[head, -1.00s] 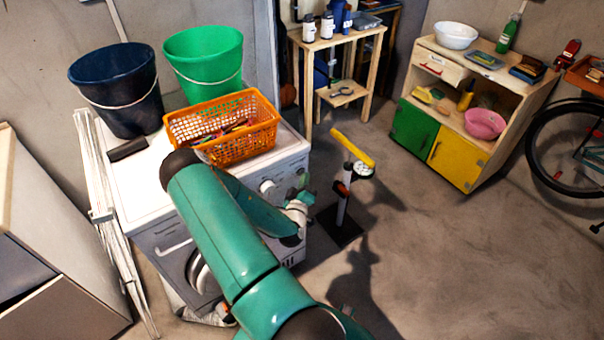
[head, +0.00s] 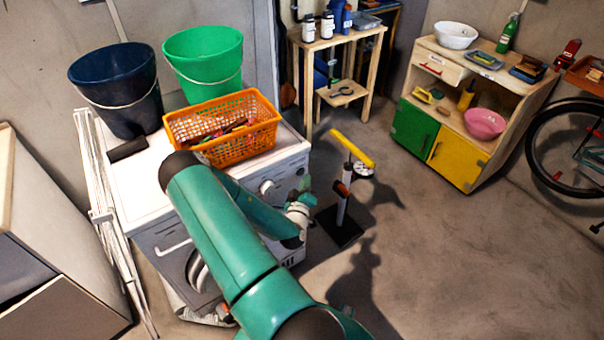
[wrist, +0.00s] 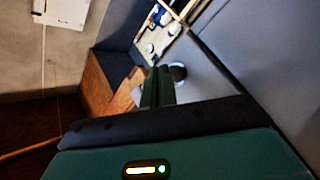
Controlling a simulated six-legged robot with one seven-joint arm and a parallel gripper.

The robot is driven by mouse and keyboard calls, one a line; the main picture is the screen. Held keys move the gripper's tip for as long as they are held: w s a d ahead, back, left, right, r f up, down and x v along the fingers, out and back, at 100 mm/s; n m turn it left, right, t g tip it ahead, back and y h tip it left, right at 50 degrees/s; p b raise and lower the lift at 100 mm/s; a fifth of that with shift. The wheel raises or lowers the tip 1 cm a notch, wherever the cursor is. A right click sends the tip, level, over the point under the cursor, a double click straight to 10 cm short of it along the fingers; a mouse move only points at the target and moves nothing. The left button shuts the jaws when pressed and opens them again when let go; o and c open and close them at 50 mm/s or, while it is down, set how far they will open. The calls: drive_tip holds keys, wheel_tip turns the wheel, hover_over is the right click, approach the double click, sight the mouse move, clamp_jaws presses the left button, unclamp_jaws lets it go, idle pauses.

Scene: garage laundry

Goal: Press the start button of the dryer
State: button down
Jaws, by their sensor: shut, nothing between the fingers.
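The white dryer (head: 140,200) stands at left in the head view, with a round knob (head: 267,187) on the upper part of its front. My gripper (head: 304,183) is at the right end of that front panel, close to it; I cannot tell whether it touches. In the wrist view my green fingers (wrist: 158,88) are shut and empty, with a pale surface and a dark round shape (wrist: 178,72) beside them. I cannot make out the start button; my arm covers part of the dryer's front.
An orange basket (head: 200,129), a green bucket (head: 204,60) and a dark blue bucket (head: 118,90) stand on the dryer top. A stand with a yellow bar (head: 353,148) is right of the dryer. Folded white poles (head: 105,215) lean at left.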

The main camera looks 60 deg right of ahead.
drive_tip(key=shift+s+a, duration=0.1)
drive_tip(key=shift+s, duration=0.15)
drive_tip(key=s, duration=0.1)
drive_tip(key=s+a, duration=0.1)
drive_tip(key=s, duration=0.1)
drive_tip(key=s+a, duration=0.1)
drive_tip(key=shift+s+a, duration=0.1)
drive_tip(key=shift+s, duration=0.05)
idle(0.4)
idle(0.8)
